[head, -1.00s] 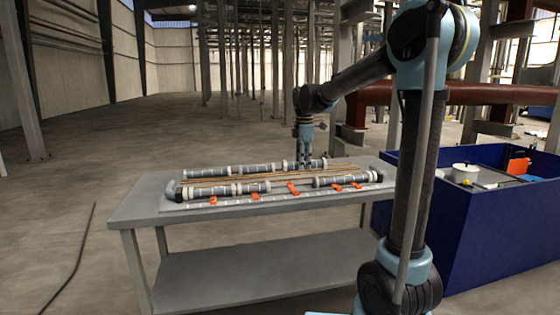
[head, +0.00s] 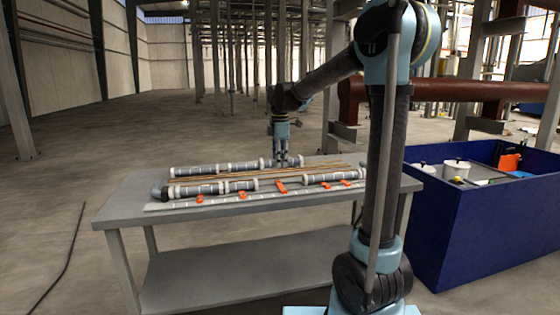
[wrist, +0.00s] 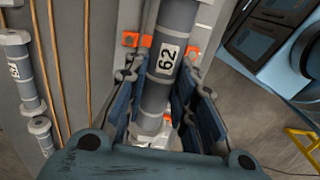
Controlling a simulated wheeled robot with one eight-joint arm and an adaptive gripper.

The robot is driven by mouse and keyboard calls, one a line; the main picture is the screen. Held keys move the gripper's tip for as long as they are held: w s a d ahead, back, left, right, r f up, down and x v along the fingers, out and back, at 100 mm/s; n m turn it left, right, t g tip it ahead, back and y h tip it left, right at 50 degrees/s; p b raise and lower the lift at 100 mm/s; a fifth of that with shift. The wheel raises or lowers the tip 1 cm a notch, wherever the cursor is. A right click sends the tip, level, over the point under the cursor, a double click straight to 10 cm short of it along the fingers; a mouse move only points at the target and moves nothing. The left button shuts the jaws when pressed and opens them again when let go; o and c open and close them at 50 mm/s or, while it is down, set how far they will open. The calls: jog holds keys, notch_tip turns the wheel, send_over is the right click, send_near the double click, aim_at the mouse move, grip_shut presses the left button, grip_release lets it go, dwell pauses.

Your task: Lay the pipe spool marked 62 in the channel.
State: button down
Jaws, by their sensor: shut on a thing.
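The pipe spool marked 62 (wrist: 160,78) is a grey pipe with pale bands and a white label, between the two fingers of my gripper (wrist: 158,112) in the wrist view. My gripper is shut on it. In the head view my gripper (head: 283,163) points down over the middle of the bench, and the held spool is small there. In the wrist view a pale channel (wrist: 132,18) with orange clips (wrist: 130,39) runs beneath the spool, with clips showing on both sides. I cannot tell how high the spool is above it.
Other spools lie in a back row (head: 205,171) and a front row (head: 225,186) on the grey bench (head: 130,205). Thin copper-coloured rods (wrist: 62,60) run between the rows. A blue bin (head: 455,220) with pots stands right of the bench.

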aim_at(280, 186)
jog(key=shift+f, duration=3.95)
jog(key=c, duration=1.2)
grip_release()
jog(key=shift+c, duration=0.2)
notch_tip(280, 186, up, 12)
jog(key=shift+f, duration=0.1)
